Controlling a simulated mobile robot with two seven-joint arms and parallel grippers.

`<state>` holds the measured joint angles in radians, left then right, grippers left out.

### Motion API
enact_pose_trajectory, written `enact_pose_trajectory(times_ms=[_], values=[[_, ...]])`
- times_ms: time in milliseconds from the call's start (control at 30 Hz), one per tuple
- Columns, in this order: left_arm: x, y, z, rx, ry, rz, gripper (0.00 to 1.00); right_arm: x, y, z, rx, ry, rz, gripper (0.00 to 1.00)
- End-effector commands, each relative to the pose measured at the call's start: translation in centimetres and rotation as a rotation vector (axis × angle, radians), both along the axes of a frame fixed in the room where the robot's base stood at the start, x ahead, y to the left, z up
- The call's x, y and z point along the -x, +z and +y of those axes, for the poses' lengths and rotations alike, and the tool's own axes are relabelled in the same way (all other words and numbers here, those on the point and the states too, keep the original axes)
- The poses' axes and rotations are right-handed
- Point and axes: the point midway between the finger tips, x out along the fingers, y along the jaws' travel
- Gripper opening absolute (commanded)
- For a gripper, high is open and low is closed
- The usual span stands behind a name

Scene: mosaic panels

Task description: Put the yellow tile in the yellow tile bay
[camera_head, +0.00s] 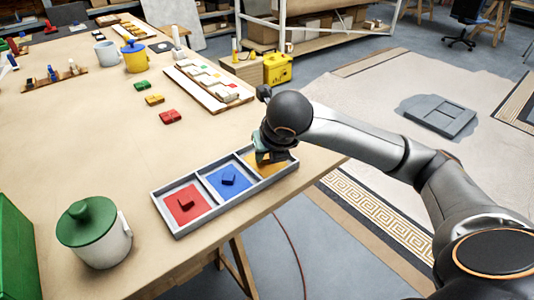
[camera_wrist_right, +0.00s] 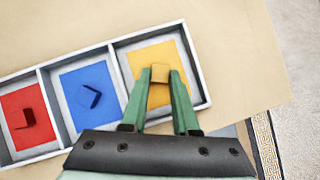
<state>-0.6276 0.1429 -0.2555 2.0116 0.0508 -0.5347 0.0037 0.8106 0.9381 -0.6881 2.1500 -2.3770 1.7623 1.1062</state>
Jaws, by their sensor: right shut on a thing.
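A grey tray (camera_head: 178,230) with three bays lies at the table's front edge in the head view. Its yellow bay (camera_head: 264,170) is the right one; its yellow floor (camera_wrist_right: 143,58) also shows in the right wrist view. My right gripper (camera_head: 268,156) is over this bay, pointing down. In the right wrist view its green fingers (camera_wrist_right: 160,78) are shut on a small yellow tile (camera_wrist_right: 160,73). The tile is within the bay's outline; I cannot tell whether it touches the floor. My left gripper is not in view.
The blue bay (camera_head: 229,181) and red bay (camera_head: 185,203) each hold a small piece of their own colour. A lidded white pot (camera_head: 98,240) stands left of the tray. Loose red (camera_head: 170,117), yellow (camera_head: 155,100) and green pieces lie farther back. The table middle is clear.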

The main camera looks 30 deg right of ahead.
Motion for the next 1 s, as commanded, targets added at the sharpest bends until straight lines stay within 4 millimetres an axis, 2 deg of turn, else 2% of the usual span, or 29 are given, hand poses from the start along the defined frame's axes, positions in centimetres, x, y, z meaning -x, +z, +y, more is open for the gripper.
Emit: enact_pose_trajectory(times_ms=[167,200,467,767,867,1000], values=[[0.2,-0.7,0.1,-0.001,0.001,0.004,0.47,0.0,-0.5,0.0,0.000,0.000,0.000,0.00],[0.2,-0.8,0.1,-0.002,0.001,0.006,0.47,0.0,-0.4,0.0,0.000,0.000,0.000,0.29],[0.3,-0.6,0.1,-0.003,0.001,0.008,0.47,0.0,-0.3,0.0,0.000,0.000,0.001,0.58],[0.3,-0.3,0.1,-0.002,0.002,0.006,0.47,0.0,-0.1,0.0,-0.001,0.001,0.001,0.58],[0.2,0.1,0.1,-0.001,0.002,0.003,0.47,0.2,0.6,0.1,-0.001,0.001,-0.002,0.58],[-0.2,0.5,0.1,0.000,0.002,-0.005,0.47,1.5,3.0,0.6,0.000,0.002,-0.006,0.58]])
